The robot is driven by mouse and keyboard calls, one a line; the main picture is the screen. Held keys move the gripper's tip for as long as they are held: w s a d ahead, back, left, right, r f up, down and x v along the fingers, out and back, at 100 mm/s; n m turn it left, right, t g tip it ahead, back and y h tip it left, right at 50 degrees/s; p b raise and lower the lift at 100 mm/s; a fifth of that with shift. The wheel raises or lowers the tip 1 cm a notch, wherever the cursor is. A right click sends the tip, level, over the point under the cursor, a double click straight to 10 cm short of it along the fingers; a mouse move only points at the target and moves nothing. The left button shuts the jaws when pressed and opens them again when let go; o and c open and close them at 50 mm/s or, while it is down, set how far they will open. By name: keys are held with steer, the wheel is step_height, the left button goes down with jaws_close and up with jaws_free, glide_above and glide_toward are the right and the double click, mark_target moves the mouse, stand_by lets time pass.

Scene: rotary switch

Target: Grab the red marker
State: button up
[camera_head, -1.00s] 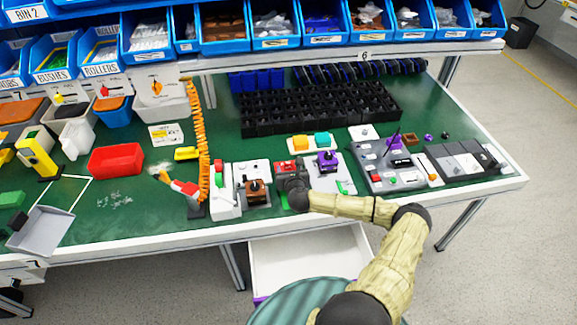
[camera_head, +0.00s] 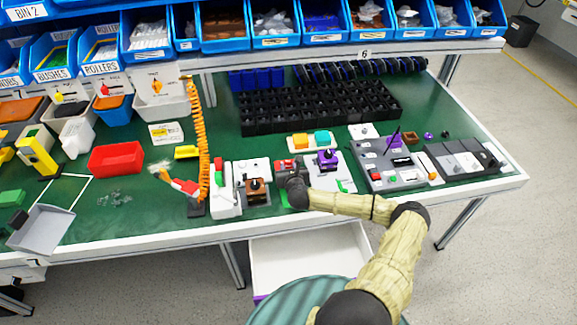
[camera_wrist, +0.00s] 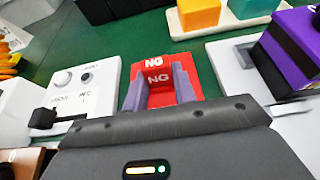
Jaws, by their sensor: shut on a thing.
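The red marker (camera_wrist: 160,52) is a red block with white "NG" lettering on its top and front, seen in the middle of the wrist view. My gripper (camera_wrist: 161,88) has its two grey-purple fingers on either side of the marker's front part and is shut on it. In the head view the marker (camera_head: 284,163) shows as a small red patch just beyond my dark gripper (camera_head: 291,174). The fingers and wrist hide part of it in that view. I cannot tell whether the marker is clear of the surface below.
A white switch box (camera_wrist: 75,88) stands left of the marker. A purple-topped device (camera_wrist: 290,50) is close on the right. Orange and teal blocks (camera_head: 310,139) on a pale tray lie behind. A black compartment tray (camera_head: 320,108) is farther back, and a red bin (camera_head: 116,158) is left.

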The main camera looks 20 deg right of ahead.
steer(key=shift+r, duration=0.1)
step_height(320, 180, up, 10)
steer(key=shift+b, duration=0.35)
stand_by(0.6)
